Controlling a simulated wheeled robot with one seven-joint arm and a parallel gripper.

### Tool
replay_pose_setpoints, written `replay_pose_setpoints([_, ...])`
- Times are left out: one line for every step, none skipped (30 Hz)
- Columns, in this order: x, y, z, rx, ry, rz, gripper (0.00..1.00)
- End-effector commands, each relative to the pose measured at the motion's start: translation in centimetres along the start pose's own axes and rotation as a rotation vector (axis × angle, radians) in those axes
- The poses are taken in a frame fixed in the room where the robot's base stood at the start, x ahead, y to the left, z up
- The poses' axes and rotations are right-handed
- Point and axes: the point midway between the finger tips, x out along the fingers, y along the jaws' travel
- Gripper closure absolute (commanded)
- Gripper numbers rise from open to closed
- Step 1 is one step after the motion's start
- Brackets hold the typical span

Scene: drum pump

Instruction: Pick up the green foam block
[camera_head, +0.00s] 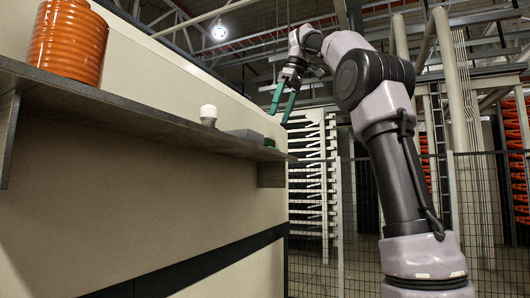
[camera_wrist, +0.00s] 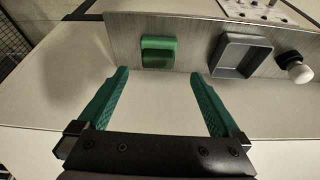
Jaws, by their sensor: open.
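The green foam block (camera_wrist: 158,52) lies on the grey shelf (camera_wrist: 200,30), near its front edge in the wrist view. It looks like a small rounded green piece with a darker lower side. In the head view only a small bit of green (camera_head: 269,142) shows at the far end of the shelf. My gripper (camera_wrist: 160,80) is open and empty, with its two green fingers spread wide. The block is ahead of the fingers and between their lines, apart from both. In the head view my gripper (camera_head: 282,103) hangs above and beyond the shelf's far end.
A grey open tray (camera_wrist: 241,56) sits right of the block, and a white-topped knob-like object (camera_wrist: 295,67) is further right. A large orange ribbed drum (camera_head: 68,42) stands at the shelf's near end. A pale wall (camera_head: 150,190) backs the shelf; a wire fence (camera_head: 340,220) stands beyond.

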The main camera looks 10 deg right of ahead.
Motion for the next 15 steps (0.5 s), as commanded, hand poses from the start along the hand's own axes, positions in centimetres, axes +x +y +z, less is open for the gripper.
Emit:
replay_pose_setpoints([-0.2, 0.2, -0.5, -0.016, 0.01, -0.005, 0.0])
replay_pose_setpoints([-0.3, 0.2, -0.6, -0.025, 0.013, -0.009, 0.0])
replay_pose_setpoints([-0.4, 0.2, -0.8, -0.034, 0.017, -0.012, 0.0])
replay_pose_setpoints([-0.3, 0.2, -0.8, -0.038, 0.018, -0.015, 0.0])
replay_pose_setpoints([-0.1, 0.2, -0.9, -0.042, 0.018, -0.016, 0.0])
replay_pose_setpoints([0.1, 0.2, -0.9, -0.045, 0.016, -0.017, 0.0])
replay_pose_setpoints([0.4, 0.2, -0.9, -0.046, 0.016, -0.017, 0.0])
replay_pose_setpoints([0.8, 0.1, -0.8, -0.047, 0.015, -0.018, 0.0])
replay_pose_setpoints([1.3, 0.1, -0.8, -0.046, 0.015, -0.018, 0.0])
replay_pose_setpoints([1.7, 0.1, -0.8, -0.046, 0.016, -0.018, 0.0])
replay_pose_setpoints([2.1, 0.1, -0.8, -0.046, 0.017, -0.018, 0.0])
replay_pose_setpoints([2.6, 0.1, -0.9, -0.044, 0.019, -0.018, 0.0])
replay_pose_setpoints([3.1, 0.1, -0.9, -0.045, 0.017, -0.018, 0.0])
replay_pose_setpoints([3.5, 0.1, -0.9, -0.044, 0.017, -0.018, 0.0])
replay_pose_setpoints([4.0, 0.1, -0.9, -0.044, 0.017, -0.017, 0.0])
